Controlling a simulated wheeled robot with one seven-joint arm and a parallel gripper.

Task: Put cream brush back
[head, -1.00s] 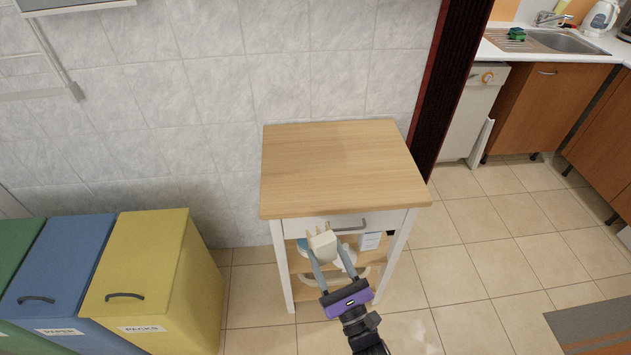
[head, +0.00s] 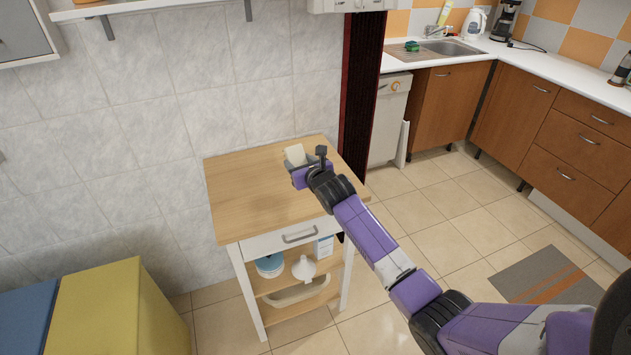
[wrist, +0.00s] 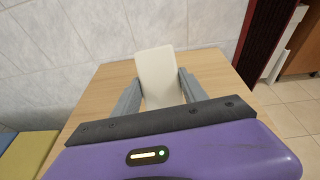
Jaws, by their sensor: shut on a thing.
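The cream brush (head: 294,154) is between the fingers of my gripper (head: 299,163), over the far right part of the wooden tabletop (head: 250,190). In the wrist view the brush (wrist: 157,70) shows as a flat cream block standing up between the two grey fingers of my gripper (wrist: 160,88), which are shut on it. The fingers and purple palm hide its lower end. I cannot tell whether it touches the tabletop.
The tabletop is otherwise bare. Below it are a closed white drawer (head: 270,240) and shelves with a blue-and-white container (head: 269,265), a white funnel-like item (head: 304,268) and a small box (head: 323,246). A tiled wall (head: 150,130) stands behind. A yellow bin (head: 110,310) is at lower left.

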